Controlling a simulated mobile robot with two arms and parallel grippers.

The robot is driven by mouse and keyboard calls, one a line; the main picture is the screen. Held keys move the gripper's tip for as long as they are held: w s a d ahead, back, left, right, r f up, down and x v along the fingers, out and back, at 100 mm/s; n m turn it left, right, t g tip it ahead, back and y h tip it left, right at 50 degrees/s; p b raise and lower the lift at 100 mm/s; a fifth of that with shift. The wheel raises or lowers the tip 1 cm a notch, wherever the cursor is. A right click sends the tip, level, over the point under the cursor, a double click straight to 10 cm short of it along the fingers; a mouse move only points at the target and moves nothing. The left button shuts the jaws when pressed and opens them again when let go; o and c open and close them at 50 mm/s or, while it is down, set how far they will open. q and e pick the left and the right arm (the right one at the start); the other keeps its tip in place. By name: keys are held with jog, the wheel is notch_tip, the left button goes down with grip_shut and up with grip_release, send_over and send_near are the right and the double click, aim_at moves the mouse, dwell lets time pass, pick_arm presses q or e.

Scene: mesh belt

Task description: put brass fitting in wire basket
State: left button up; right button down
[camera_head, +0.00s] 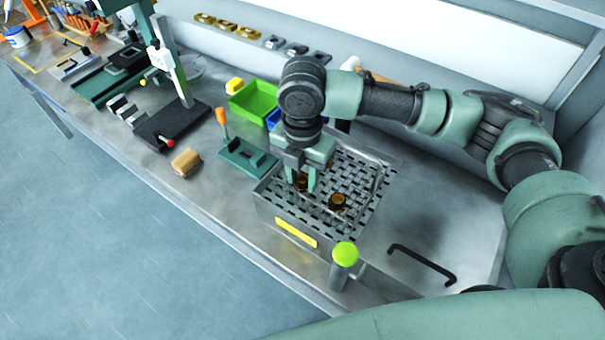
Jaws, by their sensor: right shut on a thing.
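The wire basket (275,212) is a grey metal box with slotted mesh and a yellow label on its front wall. It stands on the steel bench. My right gripper (304,184) points down inside the basket's outline, near its left side. It is shut on a brown brass fitting (301,182), which the fingers partly hide. Whether this fitting touches the basket's mesh, I cannot tell. Another brass fitting (337,202) is in the basket, to the right of the gripper. My left gripper is not in view.
A green-topped cylinder (344,256) stands just in front of the basket, and a black handle (422,264) lies to the right. A green bin (254,101), a green fixture (247,156) and a tan block (186,162) are to the left.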

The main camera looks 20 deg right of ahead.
aim_at(302, 179)
jog(key=shift+f, duration=0.2)
jog(key=c, duration=1.3)
grip_release()
notch_tip(302, 179, up, 12)
jog(key=b, duration=0.2)
jog(key=shift+r, duration=0.1)
